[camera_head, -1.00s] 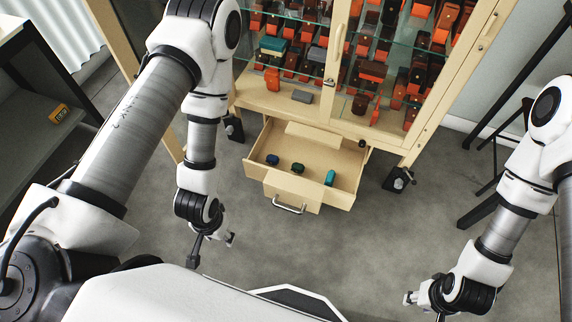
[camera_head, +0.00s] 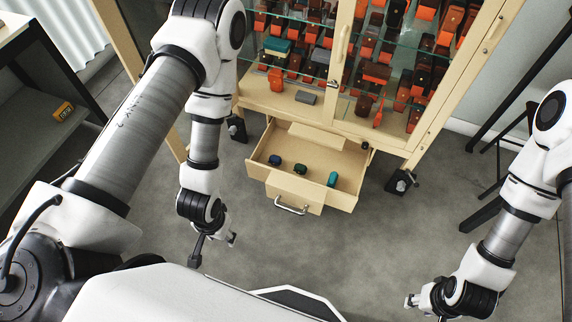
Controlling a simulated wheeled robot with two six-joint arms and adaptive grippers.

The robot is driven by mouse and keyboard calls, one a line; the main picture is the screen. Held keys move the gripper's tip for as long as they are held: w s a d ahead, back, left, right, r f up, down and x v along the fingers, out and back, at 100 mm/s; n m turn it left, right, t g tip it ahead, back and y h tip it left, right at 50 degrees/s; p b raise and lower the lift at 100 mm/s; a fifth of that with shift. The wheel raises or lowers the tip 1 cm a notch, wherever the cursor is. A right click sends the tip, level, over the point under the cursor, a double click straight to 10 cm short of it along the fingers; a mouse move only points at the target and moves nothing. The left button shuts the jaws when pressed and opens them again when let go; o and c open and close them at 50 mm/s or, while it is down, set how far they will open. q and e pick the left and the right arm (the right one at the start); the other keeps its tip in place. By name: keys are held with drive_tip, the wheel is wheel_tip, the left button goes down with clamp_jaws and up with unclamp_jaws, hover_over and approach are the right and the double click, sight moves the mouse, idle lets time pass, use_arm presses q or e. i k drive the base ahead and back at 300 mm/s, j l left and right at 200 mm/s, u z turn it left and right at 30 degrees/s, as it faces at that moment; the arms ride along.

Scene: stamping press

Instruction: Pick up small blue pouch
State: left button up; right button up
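A small dark blue pouch (camera_head: 274,160) lies at the left in the open drawer (camera_head: 349,192) of the wooden cabinet. Beside it lie a dark green pouch (camera_head: 300,169) and an upright-looking teal pouch (camera_head: 332,179). My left gripper (camera_head: 215,250) hangs in front of and to the left of the drawer, apart from it; its fingers are spread and empty. My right gripper (camera_head: 425,308) is low at the right, far from the drawer. Its fingers also look spread, with nothing between them, though it is small and near the bottom edge.
The cabinet's glass doors (camera_head: 385,60) stand above the drawer, with many brown and orange cases inside. The drawer handle (camera_head: 291,207) sticks out in front. A caster (camera_head: 401,182) stands right of the drawer. The floor (camera_head: 340,245) in front is clear.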

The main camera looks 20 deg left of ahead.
sight(276, 160)
drive_tip(key=i+l+u, duration=0.25)
drive_tip(key=l, duration=0.4)
drive_tip(key=i+l+u, duration=0.15)
drive_tip(key=l, duration=0.25)
drive_tip(key=i+l+u, duration=0.25)
drive_tip(key=l, duration=0.5)
drive_tip(key=i+l+u, duration=0.15)
drive_tip(key=l, duration=0.3)
drive_tip(key=i+l, duration=0.1)
drive_tip(key=i, duration=0.2)
drive_tip(key=i+l, duration=0.1)
drive_tip(key=i, duration=0.2)
